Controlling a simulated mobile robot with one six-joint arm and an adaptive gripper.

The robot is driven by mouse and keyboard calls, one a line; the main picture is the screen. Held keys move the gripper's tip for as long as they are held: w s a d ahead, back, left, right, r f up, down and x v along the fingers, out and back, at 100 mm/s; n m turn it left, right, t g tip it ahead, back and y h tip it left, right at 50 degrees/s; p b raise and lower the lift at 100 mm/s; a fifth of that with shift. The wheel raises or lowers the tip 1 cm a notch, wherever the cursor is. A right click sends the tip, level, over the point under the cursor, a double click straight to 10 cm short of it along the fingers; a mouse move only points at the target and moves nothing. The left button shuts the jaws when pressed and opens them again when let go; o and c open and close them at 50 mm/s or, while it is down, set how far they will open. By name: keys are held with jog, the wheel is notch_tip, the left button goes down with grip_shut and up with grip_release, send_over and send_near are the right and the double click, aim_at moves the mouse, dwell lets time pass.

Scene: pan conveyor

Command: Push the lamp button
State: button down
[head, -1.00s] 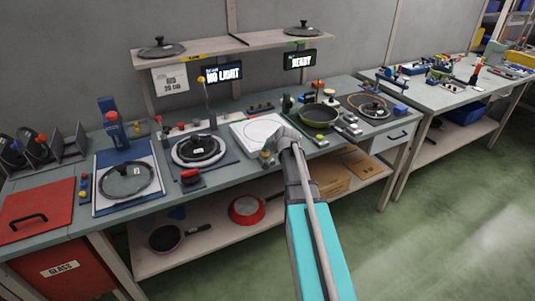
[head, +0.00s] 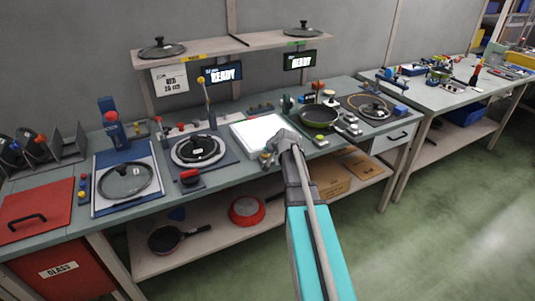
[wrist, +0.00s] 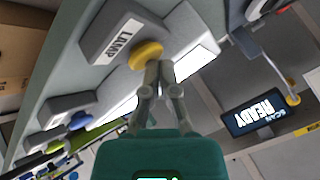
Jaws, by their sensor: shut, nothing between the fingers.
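The lamp button is a round yellow cap (wrist: 145,53) on a grey box labelled LAMP (wrist: 108,36) in the wrist view. My gripper (wrist: 160,70) is shut and empty, with its fingertips at the button's edge; they appear to touch it. In the head view my gripper (head: 267,159) is at the bench's front edge, and my arm hides the button. The light panel (head: 258,131) just behind is bright white; it also shows lit in the wrist view (wrist: 197,61). The left screen (head: 222,74) reads READY.
A green pan (head: 319,116) stands to the right. The second screen (head: 300,61) reads READY. The floor (head: 430,215) in front is clear.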

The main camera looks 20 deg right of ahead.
jog(key=shift+r, duration=0.1)
jog(key=shift+r+p, duration=0.5)
jog(key=shift+p, duration=0.1)
jog(key=shift+r+p, duration=3)
